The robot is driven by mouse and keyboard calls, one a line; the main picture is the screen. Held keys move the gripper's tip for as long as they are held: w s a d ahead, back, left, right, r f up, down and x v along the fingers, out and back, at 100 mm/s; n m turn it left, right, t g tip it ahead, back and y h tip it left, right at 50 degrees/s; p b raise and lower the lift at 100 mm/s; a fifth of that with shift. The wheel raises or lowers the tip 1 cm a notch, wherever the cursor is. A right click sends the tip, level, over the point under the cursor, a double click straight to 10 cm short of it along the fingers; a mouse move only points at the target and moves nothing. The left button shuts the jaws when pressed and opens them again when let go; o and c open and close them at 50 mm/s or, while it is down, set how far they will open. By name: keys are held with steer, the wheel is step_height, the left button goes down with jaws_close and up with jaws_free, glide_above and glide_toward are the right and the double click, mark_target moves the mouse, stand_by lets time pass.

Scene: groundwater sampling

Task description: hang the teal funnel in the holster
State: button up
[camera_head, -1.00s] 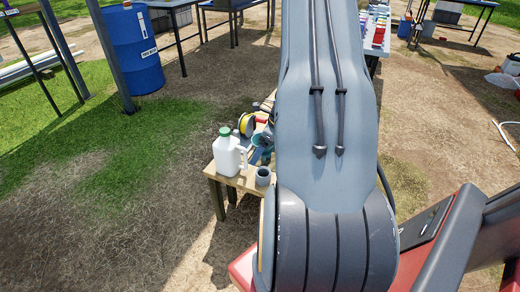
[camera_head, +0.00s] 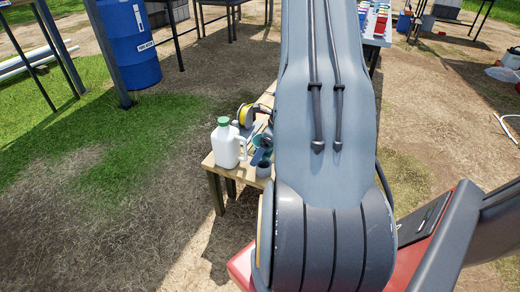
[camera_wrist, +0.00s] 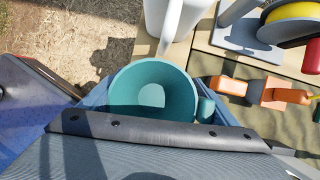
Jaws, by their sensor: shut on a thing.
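The teal funnel (camera_wrist: 150,92) is in the middle of the wrist view, its wide round mouth facing the camera. My gripper (camera_wrist: 160,122) is shut on it. Blue-grey finger parts show on both sides of the funnel, while the fingertips and the funnel's lower end are hidden beneath it. In the head view a small part of the teal funnel (camera_head: 262,141) shows just left of my arm, above the wooden table and right of the white jug. I cannot make out the holster in either view.
The white jug (camera_head: 227,146) with a green cap stands at the table's (camera_head: 217,170) left end, close to the funnel. A grey cup (camera_head: 264,169) is by the near edge. A yellow reel (camera_wrist: 292,12) and an orange-handled tool (camera_wrist: 265,94) lie right of the funnel.

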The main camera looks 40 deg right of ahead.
mark_target(261, 162)
steer(key=shift+f+b, duration=2)
steer(key=shift+f, duration=0.5)
steer(key=shift+f+b, duration=0.5)
steer(key=shift+f, duration=0.1)
steer(key=o, duration=1)
steer(key=shift+p+v, duration=1.2)
steer(key=shift+v, duration=2.75)
